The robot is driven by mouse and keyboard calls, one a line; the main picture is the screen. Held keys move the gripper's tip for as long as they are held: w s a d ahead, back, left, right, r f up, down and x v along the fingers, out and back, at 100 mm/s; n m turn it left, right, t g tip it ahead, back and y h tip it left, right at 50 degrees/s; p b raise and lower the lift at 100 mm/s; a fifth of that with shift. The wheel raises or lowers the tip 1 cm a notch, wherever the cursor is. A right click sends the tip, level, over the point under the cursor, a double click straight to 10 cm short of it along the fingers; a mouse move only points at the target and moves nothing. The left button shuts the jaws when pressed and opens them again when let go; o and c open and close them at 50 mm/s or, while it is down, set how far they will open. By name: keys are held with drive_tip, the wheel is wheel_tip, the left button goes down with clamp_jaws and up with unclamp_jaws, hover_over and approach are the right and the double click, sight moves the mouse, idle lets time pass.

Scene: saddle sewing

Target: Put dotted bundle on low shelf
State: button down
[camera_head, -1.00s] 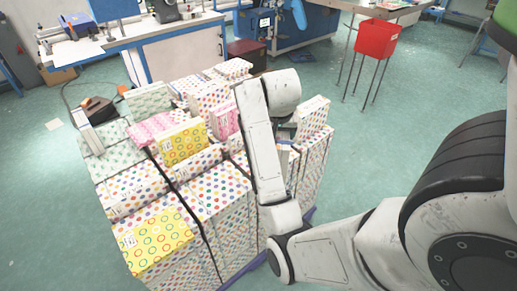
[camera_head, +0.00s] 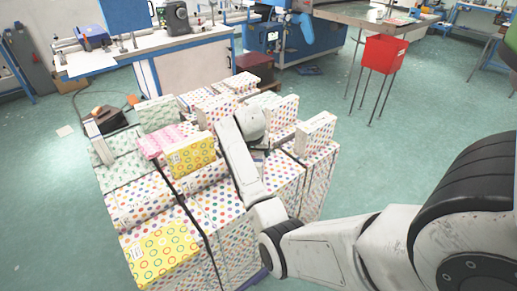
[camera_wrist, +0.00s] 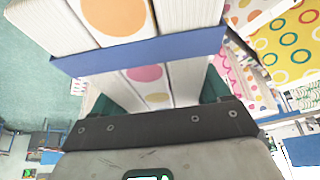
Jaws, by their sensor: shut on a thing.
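My gripper (camera_wrist: 152,90) is shut on a dotted bundle (camera_wrist: 172,76) in the wrist view. The bundle is white with large orange, pink and yellow dots and has a blue band (camera_wrist: 140,53) across it. In the head view my forearm and wrist reach over a big stack of dotted packages (camera_head: 215,205). The gripper and held bundle are mostly hidden there behind my wrist, so I cannot tell whether the bundle touches the stack. I cannot make out a low shelf in either view.
A yellow ringed package (camera_head: 190,154) and pink ones lie on the stack. An upright dotted package (camera_head: 316,132) stands to its right. A red bin on thin legs (camera_head: 385,52) stands behind right. A workbench (camera_head: 190,65) is at the back. The green floor (camera_head: 400,150) on the right is clear.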

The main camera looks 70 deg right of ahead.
drive_tip(key=shift+w+d+f+p, duration=0.15)
drive_tip(key=shift+f+p, duration=0.1)
drive_tip(key=shift+f, duration=0.6)
drive_tip(key=shift+w+f+p, duration=0.15)
drive_tip(key=shift+f+p, duration=0.1)
drive_tip(key=shift+f, duration=0.6)
drive_tip(key=shift+f, duration=0.1)
unclamp_jaws()
drive_tip(key=shift+s+f, duration=0.1)
drive_tip(key=shift+f, duration=0.05)
drive_tip(key=v, duration=1.1)
drive_tip(key=shift+b, duration=0.35)
drive_tip(key=shift+a+r, duration=0.3)
drive_tip(key=shift+r, duration=0.3)
drive_tip(key=shift+a+f, duration=0.1)
